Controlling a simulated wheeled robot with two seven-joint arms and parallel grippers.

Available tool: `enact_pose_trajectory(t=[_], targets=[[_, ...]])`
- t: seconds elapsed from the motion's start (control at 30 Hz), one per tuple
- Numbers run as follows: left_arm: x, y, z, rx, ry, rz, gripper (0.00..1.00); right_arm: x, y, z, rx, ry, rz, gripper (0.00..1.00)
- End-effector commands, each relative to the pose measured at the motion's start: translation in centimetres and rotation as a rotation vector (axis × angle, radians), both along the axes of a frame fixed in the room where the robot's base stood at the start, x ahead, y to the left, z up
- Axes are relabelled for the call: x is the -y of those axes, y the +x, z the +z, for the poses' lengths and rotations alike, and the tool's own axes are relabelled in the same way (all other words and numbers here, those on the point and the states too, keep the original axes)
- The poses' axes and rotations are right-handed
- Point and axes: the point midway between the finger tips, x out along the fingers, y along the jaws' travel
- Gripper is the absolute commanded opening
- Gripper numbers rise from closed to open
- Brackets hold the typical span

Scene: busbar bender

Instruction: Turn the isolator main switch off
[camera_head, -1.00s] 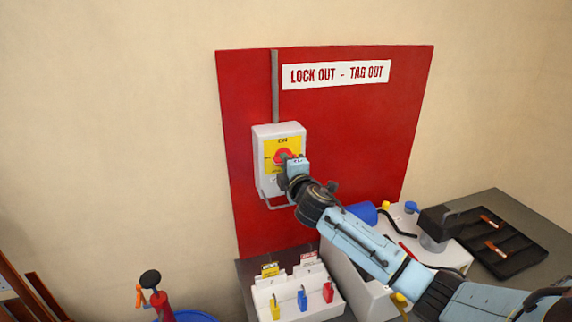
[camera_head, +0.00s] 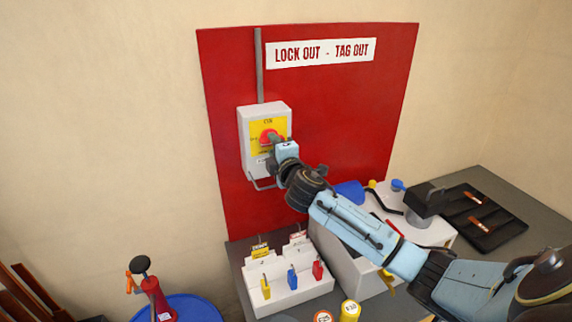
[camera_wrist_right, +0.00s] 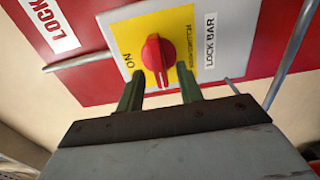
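The isolator main switch is a grey box (camera_head: 248,158) with a yellow plate and a red rotary knob (camera_head: 268,136), mounted on the red board. In the right wrist view the red knob (camera_wrist_right: 158,54) shows on the yellow plate (camera_wrist_right: 183,24), its grip running roughly up and down in that picture. My right gripper (camera_head: 275,146) is at the front of the switch. In the wrist view its two green fingers (camera_wrist_right: 160,92) are apart, one on each side of the knob's lower end, with gaps visible. My left gripper is not in view.
The red board (camera_head: 345,120) carries a lock-out sign (camera_head: 320,52). Below stand a white padlock rack (camera_head: 290,290) on the grey bench, a machine with a blue cylinder (camera_head: 350,192), and a black tray (camera_head: 484,218). A blue round container (camera_head: 195,308) is lower left.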

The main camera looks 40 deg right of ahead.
Motion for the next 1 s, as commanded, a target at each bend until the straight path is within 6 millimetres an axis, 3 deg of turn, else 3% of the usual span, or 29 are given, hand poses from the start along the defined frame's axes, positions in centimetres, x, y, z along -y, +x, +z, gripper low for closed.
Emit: enact_pose_trajectory(t=[0.4, 0.6, 1.0], targets=[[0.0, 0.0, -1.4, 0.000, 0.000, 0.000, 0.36, -1.8, -7.4, -0.3, -0.003, 0.000, 0.003, 0.36], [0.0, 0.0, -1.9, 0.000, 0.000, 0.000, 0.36, -2.5, -10.0, -0.2, -0.002, 0.000, 0.002, 0.36], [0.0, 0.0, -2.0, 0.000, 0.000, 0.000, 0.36, -2.7, -11.2, 0.0, -0.001, -0.001, 0.000, 0.36]])
